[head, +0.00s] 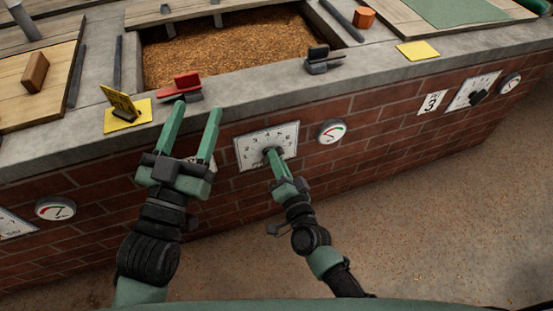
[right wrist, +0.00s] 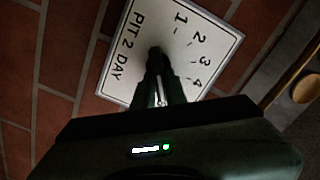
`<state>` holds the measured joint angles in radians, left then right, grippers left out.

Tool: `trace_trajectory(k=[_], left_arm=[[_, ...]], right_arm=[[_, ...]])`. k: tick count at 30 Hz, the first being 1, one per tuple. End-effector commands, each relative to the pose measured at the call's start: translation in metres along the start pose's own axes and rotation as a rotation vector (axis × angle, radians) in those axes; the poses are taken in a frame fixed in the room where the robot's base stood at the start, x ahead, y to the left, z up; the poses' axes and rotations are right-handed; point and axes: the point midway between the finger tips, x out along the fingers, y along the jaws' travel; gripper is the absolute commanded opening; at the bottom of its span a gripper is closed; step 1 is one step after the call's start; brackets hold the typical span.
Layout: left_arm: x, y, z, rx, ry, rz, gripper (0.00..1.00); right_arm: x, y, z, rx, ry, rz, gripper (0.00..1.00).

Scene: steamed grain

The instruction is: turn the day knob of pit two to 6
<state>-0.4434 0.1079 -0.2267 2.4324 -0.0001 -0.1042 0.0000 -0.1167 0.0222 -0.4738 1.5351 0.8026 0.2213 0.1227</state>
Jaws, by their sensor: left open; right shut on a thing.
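The day dial plate of pit two (head: 287,133) is a white numbered panel on the brick front wall, below the open grain pit. It also shows in the right wrist view (right wrist: 129,64), reading "PIT 2 DAY" with the numbers 1 to 4 visible. My right gripper (head: 270,154) is shut on the knob at the middle of the plate. The knob is mostly hidden between the fingers, so its pointing direction cannot be told. My left gripper (head: 197,119) is open and empty, in front of the wall left of the plate.
A round gauge (head: 332,131) is right of the plate. Red (head: 182,85) and black (head: 322,61) clamp-like pieces and a yellow folded sign (head: 121,103) stand on the ledge. Pit three's dial (head: 468,93) is further right. The floor at lower right is clear.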

Motion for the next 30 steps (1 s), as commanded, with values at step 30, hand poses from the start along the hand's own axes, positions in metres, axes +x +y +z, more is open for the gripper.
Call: trace_trajectory(k=[30], left_arm=[[-0.0001,0.0004,-0.0014,-0.001,0.009,0.001,0.51]], right_arm=[[-0.0001,0.0018,-0.0002,0.1,0.001,0.001,0.35]])
